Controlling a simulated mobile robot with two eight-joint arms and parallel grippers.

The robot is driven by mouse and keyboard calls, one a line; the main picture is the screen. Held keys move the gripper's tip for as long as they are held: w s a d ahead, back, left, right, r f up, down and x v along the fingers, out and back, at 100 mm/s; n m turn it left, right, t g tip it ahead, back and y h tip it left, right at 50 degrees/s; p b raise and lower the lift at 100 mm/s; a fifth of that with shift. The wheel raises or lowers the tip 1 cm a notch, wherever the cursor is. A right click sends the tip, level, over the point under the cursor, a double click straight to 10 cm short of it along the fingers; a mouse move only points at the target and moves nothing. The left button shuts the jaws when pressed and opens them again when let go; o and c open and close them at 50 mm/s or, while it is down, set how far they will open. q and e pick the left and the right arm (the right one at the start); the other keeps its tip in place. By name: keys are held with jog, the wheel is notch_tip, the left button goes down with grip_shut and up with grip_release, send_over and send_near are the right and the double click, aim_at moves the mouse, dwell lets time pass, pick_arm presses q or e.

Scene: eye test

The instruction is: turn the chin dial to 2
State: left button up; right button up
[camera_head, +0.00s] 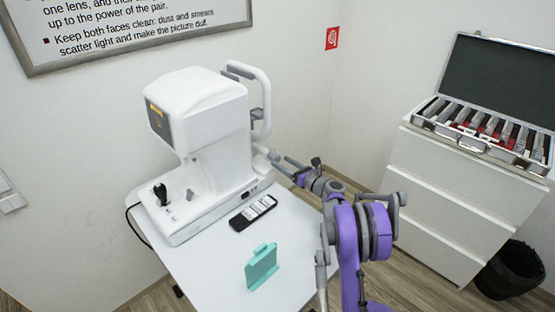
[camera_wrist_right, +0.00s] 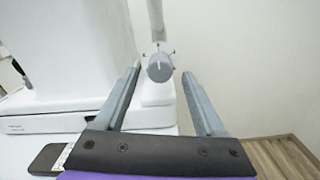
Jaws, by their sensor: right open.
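The chin dial (camera_wrist_right: 160,67) is a round grey knob with small dark marks around it, at the foot of a white post in the right wrist view. A pale line shows on its face; no number is readable. My right gripper (camera_wrist_right: 160,76) is open, its two grey fingers pointing at the dial, one to each side in the picture. I cannot tell whether they touch it. In the head view my right gripper (camera_head: 283,161) is beside the right side of the white eye-test machine (camera_head: 200,115), where the dial is too small to make out clearly. My left gripper is not in view.
The machine stands on a white table (camera_head: 205,270). A black remote (camera_head: 252,212) and a teal card-like stand (camera_head: 261,267) are on it. At the right, an open lens case (camera_head: 480,130) sits on a white drawer cabinet (camera_head: 450,205), with a black bin (camera_head: 510,272) beside it.

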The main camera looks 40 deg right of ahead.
aim_at(278, 160)
jog(key=shift+w+a, duration=0.15)
jog(key=shift+w, duration=1.55)
grip_shut()
